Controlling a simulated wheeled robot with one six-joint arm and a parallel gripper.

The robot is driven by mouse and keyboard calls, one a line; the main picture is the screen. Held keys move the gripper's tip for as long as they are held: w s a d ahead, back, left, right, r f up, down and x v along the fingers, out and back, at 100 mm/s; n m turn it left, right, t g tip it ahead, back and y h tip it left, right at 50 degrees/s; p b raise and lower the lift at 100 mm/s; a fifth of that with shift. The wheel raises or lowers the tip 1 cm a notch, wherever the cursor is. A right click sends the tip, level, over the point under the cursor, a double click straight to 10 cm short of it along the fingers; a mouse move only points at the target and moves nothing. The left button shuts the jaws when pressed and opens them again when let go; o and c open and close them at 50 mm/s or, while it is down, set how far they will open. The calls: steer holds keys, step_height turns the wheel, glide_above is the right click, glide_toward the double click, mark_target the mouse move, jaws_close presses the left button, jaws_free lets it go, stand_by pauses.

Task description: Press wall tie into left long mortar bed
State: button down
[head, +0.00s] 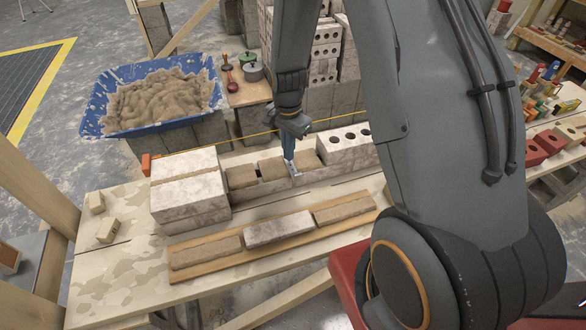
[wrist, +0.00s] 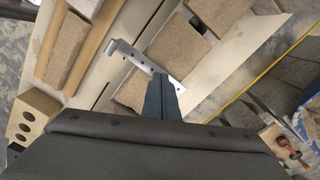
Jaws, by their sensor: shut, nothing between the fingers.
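The wall tie (wrist: 140,58) is a flat grey metal strip with a bent end. It lies between a near mortar bed (wrist: 130,92) and a middle one (wrist: 178,42), partly over the near one. A further bed (wrist: 220,10) shows at the top. In the head view the tie (head: 293,171) sits between the middle bed (head: 272,168) and right bed (head: 308,159), with the left bed (head: 240,177) beside the stacked bricks. My gripper (head: 288,155) is shut and empty, its blue fingertips (wrist: 160,80) at the tie. Whether they touch it is unclear.
White bricks (head: 188,200) flank the beds at left, a cored brick (head: 350,143) at right. A plank (head: 270,250) with blocks lies in front. A yellow string (head: 225,138) runs behind. A blue mortar tub (head: 100,105) stands back left.

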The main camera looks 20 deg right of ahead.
steer(key=shift+f, duration=0.8)
stand_by(1.8)
step_height(320, 180, up, 9)
steer(key=p, duration=0.5)
steer(key=shift+p, duration=0.4)
stand_by(0.8)
steer(key=s+r+n+t+b, duration=0.1)
steer(key=s+r+n, duration=1.1)
steer(key=s, duration=0.5)
step_height(320, 180, up, 3)
steer(key=shift+s+f, duration=0.1)
steer(key=shift+s, duration=0.05)
steer(key=shift+d, duration=0.15)
